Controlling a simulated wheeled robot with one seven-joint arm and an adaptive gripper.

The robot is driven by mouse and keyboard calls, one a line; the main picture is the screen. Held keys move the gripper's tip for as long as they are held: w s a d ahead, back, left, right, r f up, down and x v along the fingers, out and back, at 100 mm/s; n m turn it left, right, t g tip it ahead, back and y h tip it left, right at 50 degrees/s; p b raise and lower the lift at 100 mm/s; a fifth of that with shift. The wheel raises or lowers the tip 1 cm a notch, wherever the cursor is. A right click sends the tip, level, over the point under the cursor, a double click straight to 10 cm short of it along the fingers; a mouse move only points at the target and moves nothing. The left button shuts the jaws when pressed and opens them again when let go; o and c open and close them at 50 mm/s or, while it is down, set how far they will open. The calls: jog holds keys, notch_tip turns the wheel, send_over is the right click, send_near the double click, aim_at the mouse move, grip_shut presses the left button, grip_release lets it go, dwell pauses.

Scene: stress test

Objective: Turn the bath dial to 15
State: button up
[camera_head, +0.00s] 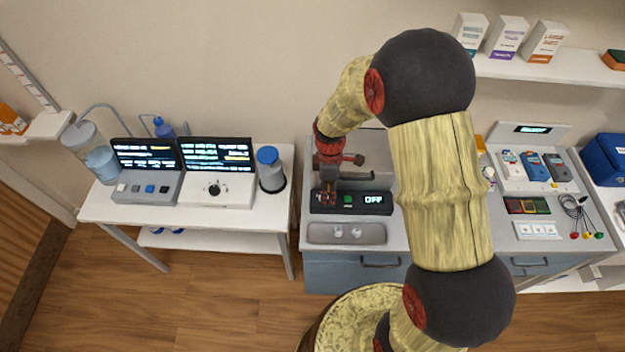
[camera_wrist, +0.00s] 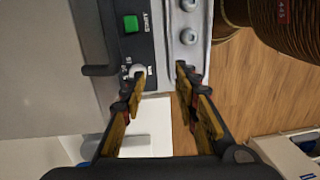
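The bath (camera_head: 382,210) is a unit with a dark front panel, a green button and a display reading OFF, on the grey-topped bench. In the wrist view its panel shows the green START button (camera_wrist: 131,23) and, lower down, a small pale dial (camera_wrist: 137,71) with small numbers and MIN beside it. The lower part of the dial is covered by my left finger. My gripper (camera_wrist: 161,72) is open, its two fingers apart with nothing seen between them. In the head view my gripper (camera_head: 327,195) is at the left end of the panel and hides the dial.
A metal tray (camera_head: 318,236) with two round pieces lies before the bath. On the left table stand a white unit (camera_head: 235,196) with a black knob, a grey unit (camera_head: 150,197) and a blue-lidded container (camera_head: 271,178). Instruments and cables (camera_head: 577,210) are at right.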

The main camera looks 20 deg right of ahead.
jog(key=w+n, duration=0.3)
jog(key=shift+w+a+r+t, duration=0.15)
jog(key=shift+w+r+t, duration=0.1)
jog(key=shift+r+t, duration=0.15)
jog(key=shift+w+n, duration=0.1)
jog(key=shift+n, duration=0.9)
jog(key=shift+f, duration=3.85)
jog(key=shift+c, duration=0.3)
jog(key=c, duration=0.7)
grip_shut()
